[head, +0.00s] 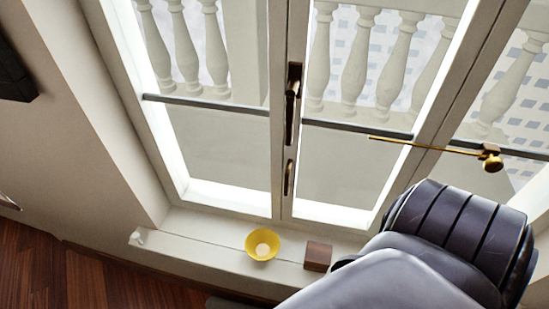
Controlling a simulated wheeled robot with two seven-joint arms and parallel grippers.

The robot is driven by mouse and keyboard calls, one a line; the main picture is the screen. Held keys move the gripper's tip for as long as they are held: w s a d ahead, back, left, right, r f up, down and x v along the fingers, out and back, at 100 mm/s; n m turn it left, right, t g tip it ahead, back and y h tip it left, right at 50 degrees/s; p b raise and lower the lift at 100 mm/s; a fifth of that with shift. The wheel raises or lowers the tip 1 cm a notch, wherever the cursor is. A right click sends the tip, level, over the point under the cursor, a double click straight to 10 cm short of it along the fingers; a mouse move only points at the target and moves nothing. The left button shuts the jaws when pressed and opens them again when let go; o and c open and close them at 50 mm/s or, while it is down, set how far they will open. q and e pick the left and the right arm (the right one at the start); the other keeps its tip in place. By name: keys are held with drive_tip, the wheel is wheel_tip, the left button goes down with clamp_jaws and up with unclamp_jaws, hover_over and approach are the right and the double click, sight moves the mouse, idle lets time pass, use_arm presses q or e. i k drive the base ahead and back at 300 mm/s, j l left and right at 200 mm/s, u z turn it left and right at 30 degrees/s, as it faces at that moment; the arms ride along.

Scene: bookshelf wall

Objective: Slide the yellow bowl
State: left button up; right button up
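The yellow bowl (254,254) sits upright on the white window ledge (200,252), below the middle of the window. I look into it from above, and a pale round patch shows at its bottom. Neither my left nor my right gripper is in view, so nothing of mine is seen touching the bowl.
A brown wooden block (318,257) stands on the ledge right of the bowl, with a gap. A small white object (138,237) is at the ledge's left end; the stretch between is clear. A large dark ribbed form (455,235) fills the lower right. A brass rod (430,145) is above it.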

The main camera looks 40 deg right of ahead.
sight(262, 245)
drive_tip(key=z, duration=1.15)
